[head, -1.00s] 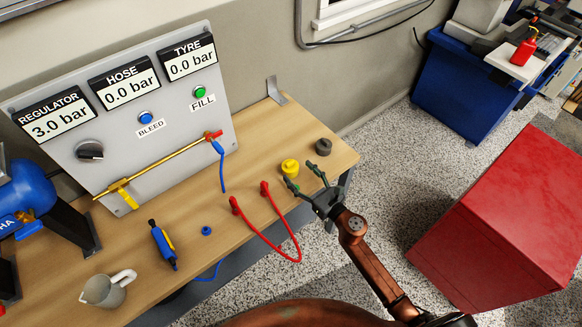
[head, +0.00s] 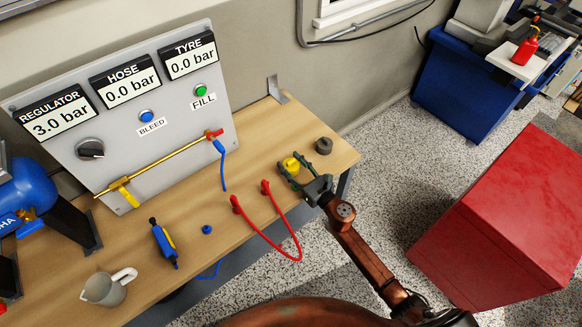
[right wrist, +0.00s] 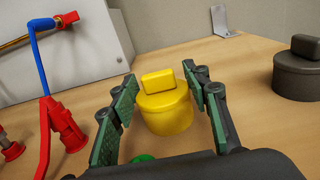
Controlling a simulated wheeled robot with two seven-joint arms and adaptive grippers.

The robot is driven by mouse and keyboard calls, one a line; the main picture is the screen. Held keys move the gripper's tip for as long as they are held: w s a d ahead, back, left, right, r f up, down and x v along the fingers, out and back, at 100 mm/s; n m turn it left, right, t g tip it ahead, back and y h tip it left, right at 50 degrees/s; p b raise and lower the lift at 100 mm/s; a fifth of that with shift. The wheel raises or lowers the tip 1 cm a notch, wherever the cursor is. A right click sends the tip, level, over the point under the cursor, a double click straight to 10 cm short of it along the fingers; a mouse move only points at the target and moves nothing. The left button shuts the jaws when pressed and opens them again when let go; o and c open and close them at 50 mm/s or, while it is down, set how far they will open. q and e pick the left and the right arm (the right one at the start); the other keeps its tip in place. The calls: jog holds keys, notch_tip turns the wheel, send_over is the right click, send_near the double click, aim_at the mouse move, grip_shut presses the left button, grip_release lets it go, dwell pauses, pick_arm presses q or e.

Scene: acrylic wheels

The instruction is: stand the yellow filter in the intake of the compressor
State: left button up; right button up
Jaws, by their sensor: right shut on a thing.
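The yellow filter (head: 291,163), a short round body with a block-shaped top, stands upright on the bench near its right end. It also shows in the right wrist view (right wrist: 165,105). My right gripper (head: 290,172) has its green-padded fingers on either side of the filter and is shut on it. In the right wrist view my right gripper (right wrist: 165,106) spans the filter from left and right. The blue compressor (head: 32,190) is cut off at the left edge; I cannot make out its intake. My left gripper is not in view.
A dark grey knobbed cylinder (head: 323,146) stands right of the filter. A red hose (head: 270,240) lies left of my right gripper. The gauge panel (head: 150,165) stands behind. A jug (head: 106,288), a blue-yellow tool (head: 164,245) and a blue cap (head: 207,230) sit on the bench (head: 185,200).

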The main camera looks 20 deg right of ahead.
jog(key=c, duration=0.5)
